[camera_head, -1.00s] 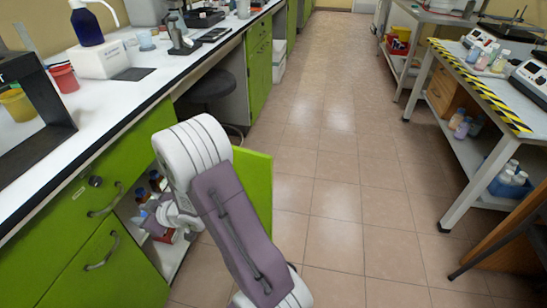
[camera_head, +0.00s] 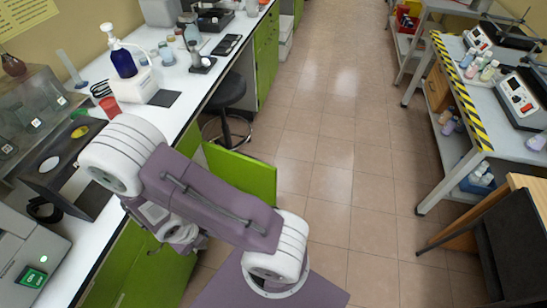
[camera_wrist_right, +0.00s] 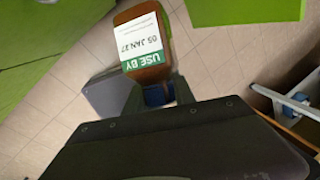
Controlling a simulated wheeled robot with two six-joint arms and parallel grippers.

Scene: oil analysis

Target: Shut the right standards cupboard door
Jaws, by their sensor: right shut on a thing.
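The right standards cupboard door (camera_head: 240,173) is a green panel standing open, out from the green cabinet front under the left bench. My right arm reaches across in front of the cupboard and hides its opening. My right gripper (camera_head: 188,238) is mostly hidden below the arm in the head view. In the right wrist view the gripper (camera_wrist_right: 153,94) is shut on the blue cap end of a brown bottle (camera_wrist_right: 147,45) with a white and green "USE BY" label. The bottle is clear of the door. A green panel also shows at the top right there. My left gripper is not in view.
A black stool (camera_head: 228,90) stands just behind the open door. The white bench top (camera_head: 170,103) carries a blue pump bottle (camera_head: 122,62) and instruments. The tiled floor (camera_head: 325,150) is clear. A bench (camera_head: 480,145) and a wooden desk (camera_head: 530,182) stand at the right.

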